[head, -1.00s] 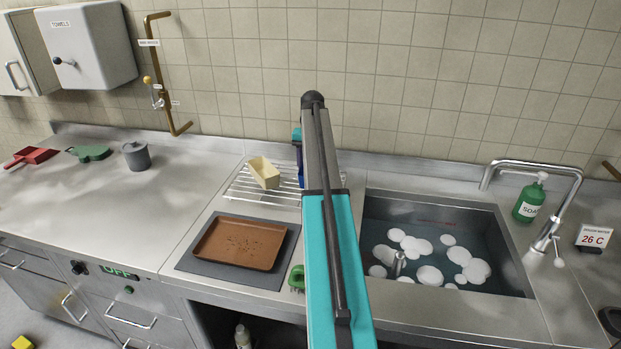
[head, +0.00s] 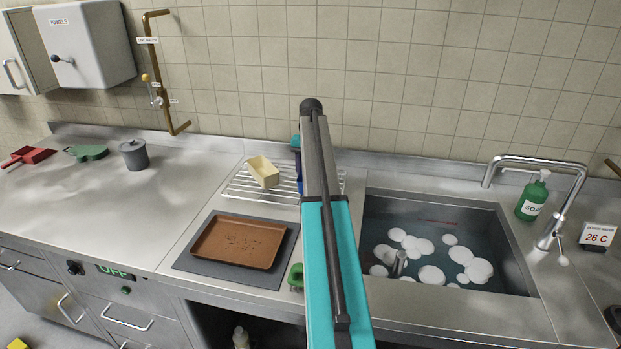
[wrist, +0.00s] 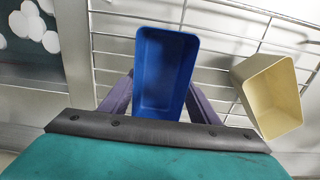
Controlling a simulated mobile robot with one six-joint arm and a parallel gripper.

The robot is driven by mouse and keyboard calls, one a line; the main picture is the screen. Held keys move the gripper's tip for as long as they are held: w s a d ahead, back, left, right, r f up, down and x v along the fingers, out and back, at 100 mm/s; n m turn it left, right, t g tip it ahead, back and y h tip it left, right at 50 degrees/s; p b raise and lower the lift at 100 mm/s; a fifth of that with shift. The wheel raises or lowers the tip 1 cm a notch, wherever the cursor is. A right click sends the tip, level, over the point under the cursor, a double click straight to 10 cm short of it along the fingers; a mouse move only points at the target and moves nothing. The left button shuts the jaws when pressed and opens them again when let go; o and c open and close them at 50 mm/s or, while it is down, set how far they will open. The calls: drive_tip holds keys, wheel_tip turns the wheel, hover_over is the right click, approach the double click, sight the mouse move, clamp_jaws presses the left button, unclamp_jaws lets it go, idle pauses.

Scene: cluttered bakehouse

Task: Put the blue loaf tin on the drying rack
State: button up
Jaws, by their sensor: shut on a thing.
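The blue loaf tin (wrist: 165,75) is between the two fingers of my gripper (wrist: 160,98) in the wrist view, and the gripper is shut on it. The tin's open top faces the wrist camera and it looks empty. It is over the wire drying rack (wrist: 112,58); whether it touches the wires cannot be told. In the head view the rack (head: 240,190) lies behind the baking tray, and my arm hides most of the gripper and the tin. A cream loaf tin (wrist: 268,95) sits on the rack to the right of the blue tin, apart from it; it also shows in the head view (head: 263,172).
A brown baking tray (head: 237,242) lies on a dark mat in front of the rack. A sink (head: 450,210) of foamy water is to the right, with a tap and a green soap bottle (head: 532,197). A grey pot (head: 134,155) stands on the left counter, which has free room.

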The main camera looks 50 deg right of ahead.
idle(0.3)
drive_tip(key=o, duration=1.2)
drive_tip(key=shift+f, duration=0.1)
drive_tip(key=shift+c, duration=0.2)
wheel_tip(320, 180, up, 12)
drive_tip(key=p, duration=0.6)
drive_tip(key=shift+r, duration=0.2)
